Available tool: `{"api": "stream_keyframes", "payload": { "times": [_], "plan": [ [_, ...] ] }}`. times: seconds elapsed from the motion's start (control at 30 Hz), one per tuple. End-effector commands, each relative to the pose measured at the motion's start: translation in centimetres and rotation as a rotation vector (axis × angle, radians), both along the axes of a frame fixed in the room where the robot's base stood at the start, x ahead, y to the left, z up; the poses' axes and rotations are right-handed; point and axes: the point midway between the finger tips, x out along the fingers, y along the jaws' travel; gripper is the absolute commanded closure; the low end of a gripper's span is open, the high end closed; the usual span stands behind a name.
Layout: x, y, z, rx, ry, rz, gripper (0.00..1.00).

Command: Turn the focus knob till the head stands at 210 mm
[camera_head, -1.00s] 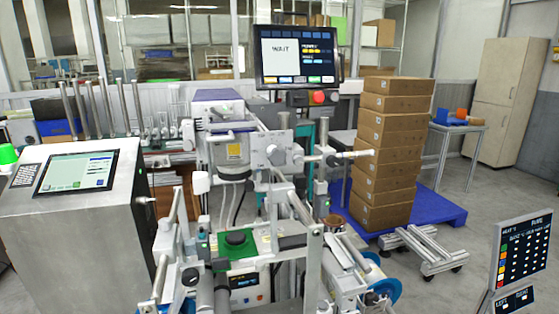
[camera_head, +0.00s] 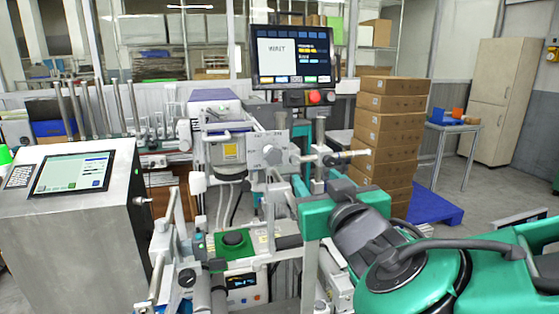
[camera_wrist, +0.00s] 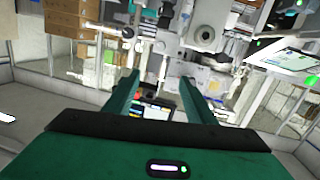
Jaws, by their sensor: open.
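The stand's grey-white head (camera_head: 250,150) is in the middle of the head view, with a round grey knob (camera_head: 271,155) on its front. I cannot be sure that this is the focus knob. A large round grey knob (camera_wrist: 205,38) shows near the top of the wrist view, which looks upside down. My gripper (camera_head: 318,186) reaches in from the right, below and right of the head. In the wrist view my green fingers (camera_wrist: 160,78) are spread, with nothing held between them. The knob lies beyond the fingertips, apart from them. No height reading is legible.
A monitor (camera_head: 291,55) hangs behind the stand; its text is blurred. A steel console (camera_head: 75,220) stands at left. Stacked cartons (camera_head: 388,130) stand behind my arm at right. A green-topped button box (camera_head: 236,250) sits low in front. Posts and rails crowd the stand.

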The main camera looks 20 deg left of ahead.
Motion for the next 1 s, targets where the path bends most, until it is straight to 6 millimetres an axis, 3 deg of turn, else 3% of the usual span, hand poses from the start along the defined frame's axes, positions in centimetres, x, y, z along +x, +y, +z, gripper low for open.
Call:
{"api": "stream_keyframes", "payload": {
  "times": [0.03, 0.1, 0.27, 0.8, 1.0],
  "plan": [
    [-1.3, 1.8, 0.5, 0.010, -0.023, 0.043, 0.50],
    [-2.5, 3.3, 1.2, 0.026, -0.049, 0.082, 0.50],
    [-3.4, 4.9, 1.8, 0.041, -0.073, 0.120, 0.50],
    [3.7, 9.0, 1.8, 0.041, -0.075, 0.117, 0.50],
    [5.2, 10.1, 1.8, 0.041, -0.073, 0.119, 0.50]
  ]
}}
